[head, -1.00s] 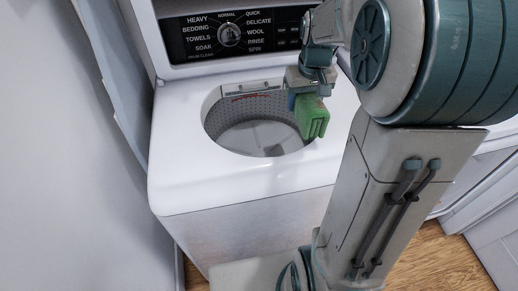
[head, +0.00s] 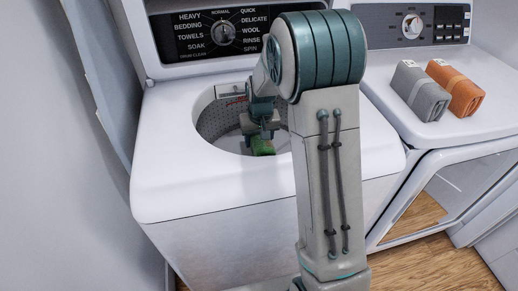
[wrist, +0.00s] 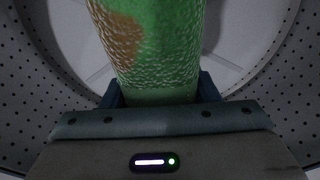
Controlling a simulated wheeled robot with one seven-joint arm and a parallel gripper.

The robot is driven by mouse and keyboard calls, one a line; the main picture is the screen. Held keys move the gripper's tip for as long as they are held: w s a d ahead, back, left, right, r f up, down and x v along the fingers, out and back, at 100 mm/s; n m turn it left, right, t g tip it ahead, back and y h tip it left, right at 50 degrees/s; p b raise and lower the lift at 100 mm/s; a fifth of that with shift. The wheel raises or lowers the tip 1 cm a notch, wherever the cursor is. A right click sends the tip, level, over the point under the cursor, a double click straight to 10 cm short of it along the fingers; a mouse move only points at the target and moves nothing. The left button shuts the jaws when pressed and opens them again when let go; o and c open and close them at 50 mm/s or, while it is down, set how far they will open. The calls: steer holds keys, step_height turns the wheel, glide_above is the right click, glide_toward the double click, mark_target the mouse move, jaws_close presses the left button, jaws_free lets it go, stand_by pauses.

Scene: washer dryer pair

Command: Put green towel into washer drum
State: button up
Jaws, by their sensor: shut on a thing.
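The green towel (head: 262,146) is at the washer's round top opening, low in my gripper (head: 262,134). My gripper is shut on it, and in the wrist view the towel (wrist: 150,50) fills the middle between the blue fingers, with a brown patch on its left side. The washer drum (head: 213,122) has a perforated grey wall. In the wrist view the drum wall (wrist: 30,90) shows on both sides of the towel, with the pale drum floor behind it. My arm hides the right part of the opening in the head view.
The washer's white top (head: 165,160) surrounds the opening, and its control panel (head: 225,33) stands behind. To the right, a grey folded towel (head: 420,92) and an orange folded towel (head: 457,90) lie on the dryer (head: 395,110). A wall is close on the left.

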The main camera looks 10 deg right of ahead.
step_height(320, 180, down, 4)
steer(key=shift+r, duration=0.25)
steer(key=shift+f+b, duration=0.65)
steer(key=o, duration=1.2)
steer(key=shift+r, duration=0.1)
steer(key=shift+r+p, duration=0.4)
steer(key=shift+p, duration=0.05)
steer(key=r, duration=0.4)
steer(key=s+r+p, duration=0.1)
steer(key=r, duration=0.3)
steer(key=s+r, duration=0.1)
steer(key=r, duration=0.3)
